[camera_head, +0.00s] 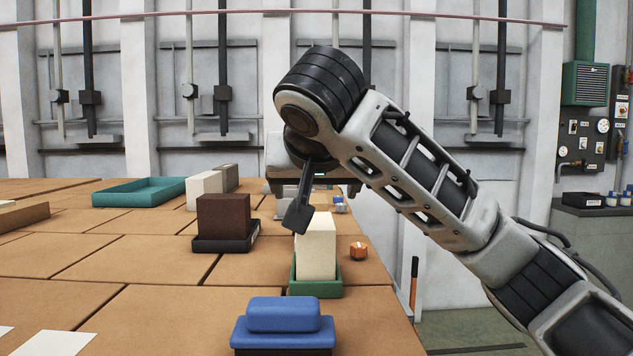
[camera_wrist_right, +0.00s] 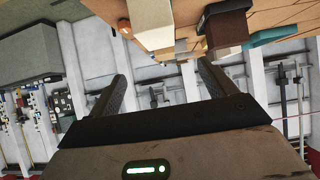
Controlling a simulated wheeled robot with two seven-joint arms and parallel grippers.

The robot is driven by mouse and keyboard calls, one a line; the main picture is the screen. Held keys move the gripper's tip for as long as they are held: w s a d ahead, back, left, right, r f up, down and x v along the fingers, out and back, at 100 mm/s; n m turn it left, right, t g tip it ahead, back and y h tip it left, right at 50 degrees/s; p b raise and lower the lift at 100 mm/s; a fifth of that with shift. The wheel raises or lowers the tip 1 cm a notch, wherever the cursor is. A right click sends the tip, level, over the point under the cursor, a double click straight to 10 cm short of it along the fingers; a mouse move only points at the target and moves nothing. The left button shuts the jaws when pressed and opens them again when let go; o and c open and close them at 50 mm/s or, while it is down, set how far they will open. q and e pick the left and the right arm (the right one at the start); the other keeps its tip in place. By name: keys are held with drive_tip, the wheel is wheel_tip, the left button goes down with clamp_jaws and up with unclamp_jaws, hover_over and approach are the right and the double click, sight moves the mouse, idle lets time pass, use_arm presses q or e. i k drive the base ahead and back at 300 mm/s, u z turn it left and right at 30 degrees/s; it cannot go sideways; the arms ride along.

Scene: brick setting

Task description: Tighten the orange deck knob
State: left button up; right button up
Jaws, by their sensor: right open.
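The orange deck knob (camera_head: 358,250) is a small faceted piece on the tan deck (camera_head: 375,300), right of a cream block in a green tray. My right gripper (camera_head: 312,188) is above and beyond the knob in the head view, apart from it. My left gripper is not in view.
The cream block (camera_head: 316,248) stands in its green tray (camera_head: 316,288), close to the knob. A blue block (camera_head: 284,318) is in front. A brown block (camera_head: 224,216) and an empty teal tray (camera_head: 138,192) are left. The deck's right edge runs close by the knob.

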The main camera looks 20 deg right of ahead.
sight(359, 251)
drive_tip(key=k, duration=1)
